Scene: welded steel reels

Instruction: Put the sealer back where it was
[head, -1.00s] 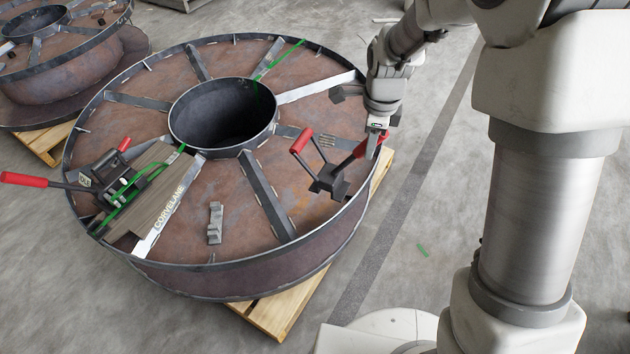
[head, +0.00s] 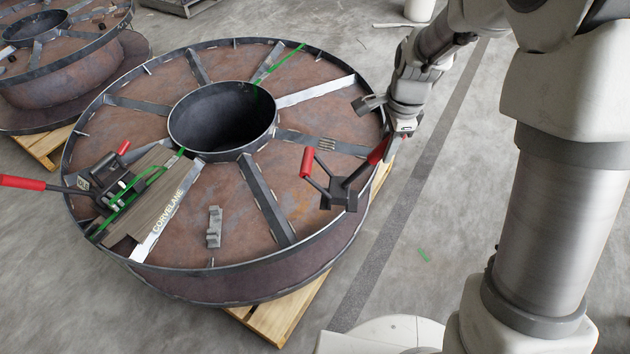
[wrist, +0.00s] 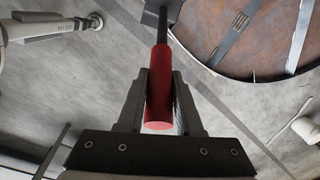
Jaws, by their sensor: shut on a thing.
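The sealer (head: 338,193) is a dark two-handled tool with red grips. My gripper (head: 388,148) is shut on one of its red grips at the right side of the steel reel. The other red grip sticks up on the left. In the head view the dark jaws overlap the right part of the reel's face; I cannot tell how high above it they are. In the wrist view the held red grip (wrist: 160,92) lies between the two fingers, with its dark shaft reaching away; the sealer's jaws are not clear there.
The reel (head: 240,262) rests on a wooden pallet (head: 283,318). A tensioner-like tool (head: 108,190) with red handles sits at its left on green strap. A small grey metal piece (head: 214,227) lies on the reel's face. Another reel (head: 75,70) stands back left. Floor at right is open.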

